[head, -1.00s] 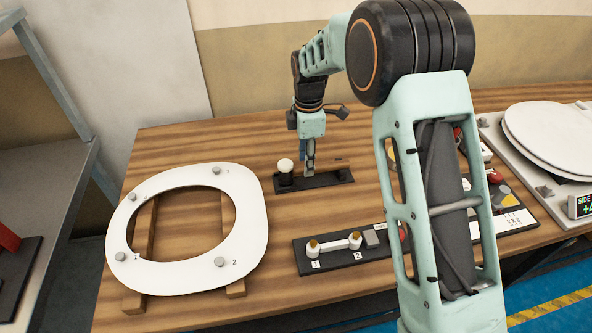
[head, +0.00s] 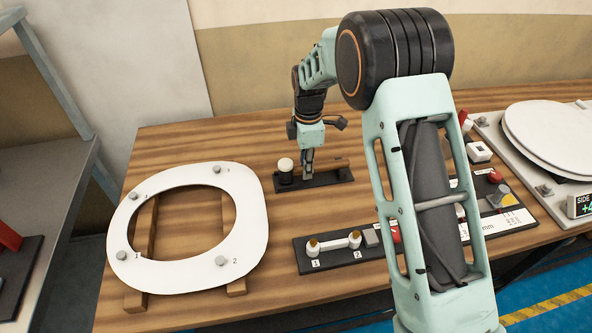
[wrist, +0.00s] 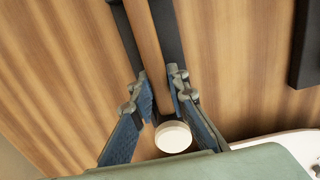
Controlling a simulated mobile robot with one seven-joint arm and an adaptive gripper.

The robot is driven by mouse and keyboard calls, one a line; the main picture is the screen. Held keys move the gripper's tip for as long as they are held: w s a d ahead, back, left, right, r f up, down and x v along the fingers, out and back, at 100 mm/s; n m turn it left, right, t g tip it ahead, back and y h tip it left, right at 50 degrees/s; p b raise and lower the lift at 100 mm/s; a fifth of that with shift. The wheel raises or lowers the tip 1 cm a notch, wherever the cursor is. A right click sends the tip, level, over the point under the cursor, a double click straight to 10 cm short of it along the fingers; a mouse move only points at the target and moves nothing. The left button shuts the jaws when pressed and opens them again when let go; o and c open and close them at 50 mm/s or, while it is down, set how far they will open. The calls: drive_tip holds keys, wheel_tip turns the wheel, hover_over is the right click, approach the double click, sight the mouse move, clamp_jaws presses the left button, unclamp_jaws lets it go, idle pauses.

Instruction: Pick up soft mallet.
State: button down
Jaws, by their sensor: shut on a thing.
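The soft mallet has a head with a round white face (head: 286,164) and a dark body, at the left end of a dark holder (head: 344,176) on the wooden table. In the wrist view its wooden handle (wrist: 147,45) runs up between the fingers, with the white face (wrist: 173,137) below them. My gripper (head: 308,174) is down at the holder, just right of the head. In the wrist view my gripper (wrist: 164,95) is shut on the handle, with one blue-padded finger on each side. The handle is mostly hidden in the head view.
A white toilet seat (head: 250,222) lies on wooden strips at the left. A dark parts board (head: 335,262) is in front of the holder. A grey station with white lids (head: 545,125) stands at the right. Bare table lies between seat and board.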

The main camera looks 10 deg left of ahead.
drive_tip(key=shift+r, duration=0.15)
drive_tip(key=shift+w+r, duration=0.1)
drive_tip(key=shift+r, duration=0.4)
wheel_tip(320, 180, up, 2)
drive_tip(key=shift+a+r, duration=0.1)
drive_tip(key=shift+r, duration=0.05)
drive_tip(key=s+r+b, duration=0.2)
drive_tip(key=s+r, duration=0.7)
drive_tip(key=s, duration=0.5)
drive_tip(key=shift+r, duration=0.25)
drive_tip(key=shift+s, duration=0.1)
drive_tip(key=c, duration=2.6)
unclamp_jaws()
clamp_jaws()
